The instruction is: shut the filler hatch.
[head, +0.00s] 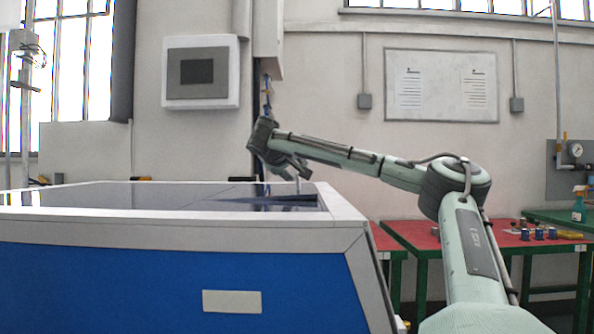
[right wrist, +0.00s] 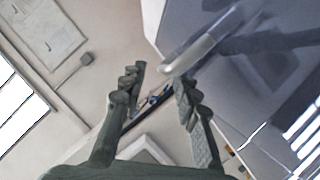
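The generator (head: 120,275) is a large blue box with a pale grey frame and a glossy dark top. The filler hatch (head: 268,198) looks like a dark flap on the top near its right end, seen nearly edge-on; how far it stands open I cannot tell. My right gripper (head: 291,171) is just above that end. In the right wrist view its two fingers (right wrist: 157,82) are apart with nothing between them. A pale rounded bar (right wrist: 195,55) on the glossy dark surface lies close to the right finger's tip; contact is unclear. My left gripper is out of view.
Red-topped tables (head: 408,234) with small items stand behind the generator at the right. A grey wall box (head: 200,72) and a notice board (head: 441,86) hang on the back wall. The air above the generator's left part is free.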

